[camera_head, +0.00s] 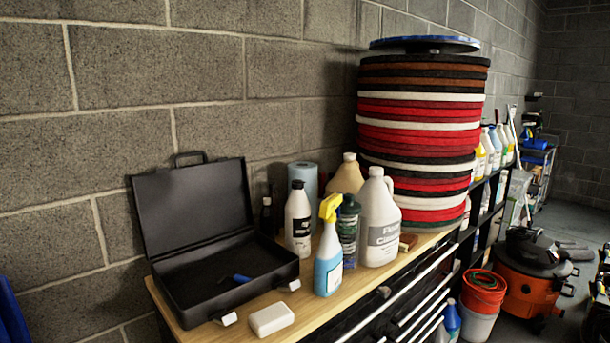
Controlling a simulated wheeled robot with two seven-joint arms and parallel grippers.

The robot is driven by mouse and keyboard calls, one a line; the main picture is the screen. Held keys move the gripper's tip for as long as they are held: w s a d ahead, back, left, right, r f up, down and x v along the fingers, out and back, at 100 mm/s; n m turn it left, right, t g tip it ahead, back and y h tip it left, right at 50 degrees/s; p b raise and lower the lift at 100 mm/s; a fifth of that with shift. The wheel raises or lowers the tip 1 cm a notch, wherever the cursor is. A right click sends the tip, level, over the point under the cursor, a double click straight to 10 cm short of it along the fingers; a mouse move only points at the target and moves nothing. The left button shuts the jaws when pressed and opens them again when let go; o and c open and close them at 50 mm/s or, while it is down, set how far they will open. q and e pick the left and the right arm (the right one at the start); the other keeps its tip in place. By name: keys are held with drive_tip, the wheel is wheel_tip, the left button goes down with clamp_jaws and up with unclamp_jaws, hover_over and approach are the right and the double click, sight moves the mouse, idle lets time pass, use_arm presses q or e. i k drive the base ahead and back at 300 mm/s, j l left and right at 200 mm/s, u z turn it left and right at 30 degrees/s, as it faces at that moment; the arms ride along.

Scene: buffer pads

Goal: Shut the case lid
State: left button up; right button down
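A black case (262,264) stands on the left part of a wooden bench top. Its lid (192,208) is open and stands up, leaning back toward the block wall. A handle is on the lid's top edge. A small blue-handled item (241,278) lies inside the case, near its front right. Two light latches show at the front of the case base. Neither of my grippers is in the head view.
A white block (271,318) lies just in front of the case. A blue spray bottle (328,262) and several other bottles stand right of it. A tall stack of round pads (420,130) is behind them. An orange vacuum (530,275) is on the floor.

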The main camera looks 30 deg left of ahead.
sight(178, 208)
drive_tip(key=i+l+u, duration=0.15)
drive_tip(key=u, duration=1.25)
